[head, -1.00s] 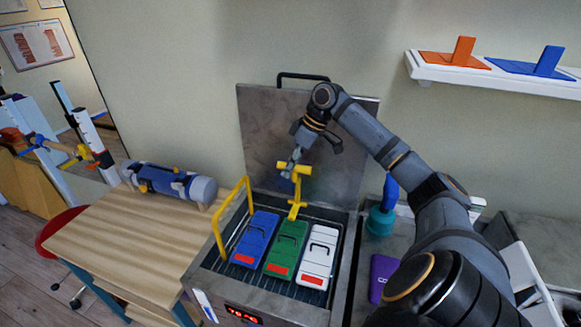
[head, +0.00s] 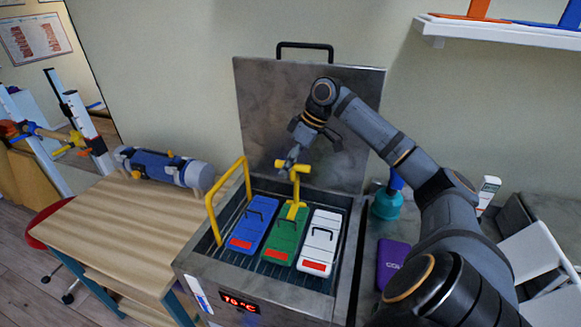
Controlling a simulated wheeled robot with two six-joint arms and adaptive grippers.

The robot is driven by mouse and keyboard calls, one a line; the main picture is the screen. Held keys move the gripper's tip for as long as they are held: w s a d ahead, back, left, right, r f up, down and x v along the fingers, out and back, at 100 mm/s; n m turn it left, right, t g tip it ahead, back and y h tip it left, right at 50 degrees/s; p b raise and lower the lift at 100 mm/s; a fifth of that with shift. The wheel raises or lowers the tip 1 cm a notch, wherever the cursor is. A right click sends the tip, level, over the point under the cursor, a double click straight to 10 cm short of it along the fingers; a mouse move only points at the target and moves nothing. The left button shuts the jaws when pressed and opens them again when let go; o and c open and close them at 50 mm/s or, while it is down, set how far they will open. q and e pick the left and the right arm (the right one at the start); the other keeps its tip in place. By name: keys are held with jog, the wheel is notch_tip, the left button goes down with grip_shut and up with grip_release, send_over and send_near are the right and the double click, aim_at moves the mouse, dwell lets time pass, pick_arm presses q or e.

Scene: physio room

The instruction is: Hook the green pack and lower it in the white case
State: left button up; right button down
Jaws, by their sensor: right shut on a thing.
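The green pack (head: 281,246) lies in the metal tank (head: 217,270), between a blue pack (head: 251,233) and a white pack (head: 320,236). It has a dark handle and a red label. My right gripper (head: 290,161) is shut on the handle of a yellow hook tool (head: 295,187), above the tank. The hook's lower end overlaps the green pack's far end, near its handle; I cannot tell whether it has caught. White panels (head: 535,255) at the right, partly behind my arm, may be the white case. My left gripper is out of view.
The tank's raised lid (head: 262,110) stands behind the hook, and a yellow frame (head: 211,216) rises at its left rim. A purple box (head: 392,262) and a teal bottle (head: 386,204) stand to the right. The wooden table (head: 110,225) has bare room.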

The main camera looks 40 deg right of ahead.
jog(key=shift+s+a+b, duration=0.45)
jog(key=shift+a+b, duration=0.3)
jog(key=shift+a, duration=0.1)
jog(key=shift+s+a+b, duration=0.5)
jog(key=shift+a+b, duration=0.25)
jog(key=shift+a, duration=0.1)
jog(key=shift+s+a+b, duration=0.45)
jog(key=shift+a+b, duration=0.3)
jog(key=shift+a, duration=0.1)
jog(key=shift+r, duration=0.15)
jog(key=shift+r+p, duration=1.6)
jog(key=shift+p, duration=0.15)
notch_tip(320, 180, up, 8)
jog(key=p, duration=0.8)
jog(key=shift+r, duration=0.25)
